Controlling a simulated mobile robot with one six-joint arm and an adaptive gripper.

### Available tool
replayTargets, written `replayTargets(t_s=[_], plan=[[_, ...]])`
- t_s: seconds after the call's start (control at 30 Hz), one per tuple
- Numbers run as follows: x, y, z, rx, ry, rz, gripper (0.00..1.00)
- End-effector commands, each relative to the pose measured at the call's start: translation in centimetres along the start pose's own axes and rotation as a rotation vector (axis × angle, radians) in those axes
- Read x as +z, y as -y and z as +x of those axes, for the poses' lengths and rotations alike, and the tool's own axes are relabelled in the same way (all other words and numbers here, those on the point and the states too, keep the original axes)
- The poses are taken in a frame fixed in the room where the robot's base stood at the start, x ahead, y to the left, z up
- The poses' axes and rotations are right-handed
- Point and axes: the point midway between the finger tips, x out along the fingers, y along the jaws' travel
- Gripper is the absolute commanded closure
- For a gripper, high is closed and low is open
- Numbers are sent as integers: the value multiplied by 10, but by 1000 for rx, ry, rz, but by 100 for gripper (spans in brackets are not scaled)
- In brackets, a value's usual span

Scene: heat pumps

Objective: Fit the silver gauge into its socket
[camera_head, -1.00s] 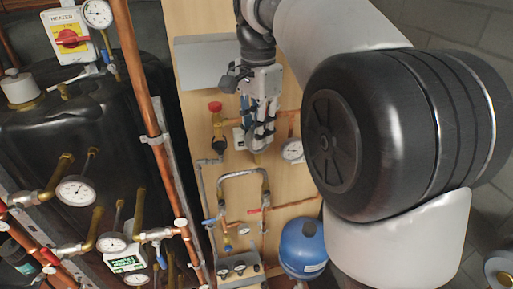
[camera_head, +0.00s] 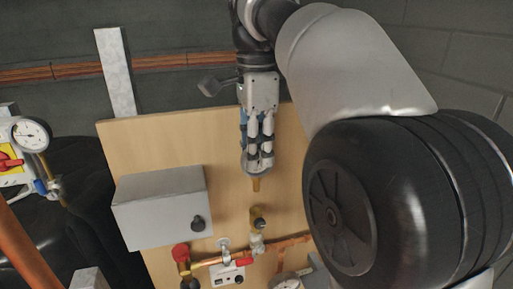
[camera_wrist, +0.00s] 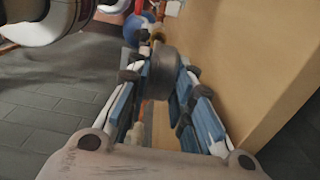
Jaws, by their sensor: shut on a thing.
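My gripper (camera_head: 258,160) is shut on the silver gauge, in front of the wooden board. In the head view the fingers hide most of the gauge; its brass stem (camera_head: 256,184) points down. In the wrist view the gauge (camera_wrist: 161,72) shows as a dark grey round body between the fingertips (camera_wrist: 160,78). An upright brass fitting (camera_head: 257,217), which looks like the socket, stands on the pipework below the stem, with a visible gap between them in the head view. Whether the two line up in depth I cannot tell.
A grey box (camera_head: 160,208) is mounted on the wooden board (camera_head: 140,145) left of the gripper. A red-capped valve (camera_head: 181,254) and copper pipe (camera_head: 290,246) lie below. A blue vessel (camera_wrist: 137,28) shows in the wrist view.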

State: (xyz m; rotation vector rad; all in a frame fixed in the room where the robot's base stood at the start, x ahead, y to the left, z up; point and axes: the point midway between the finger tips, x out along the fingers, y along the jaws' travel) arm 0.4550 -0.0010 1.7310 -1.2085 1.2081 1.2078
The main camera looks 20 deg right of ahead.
Motion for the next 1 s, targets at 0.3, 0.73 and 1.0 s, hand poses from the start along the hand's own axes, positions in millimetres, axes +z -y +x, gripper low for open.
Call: replayTargets(t_s=[0.3,0.73,1.0], plan=[[0,-1,24,2,0,-1,100],[0,0,41,-1,0,-1,100],[0,0,41,0,0,-1,100]])
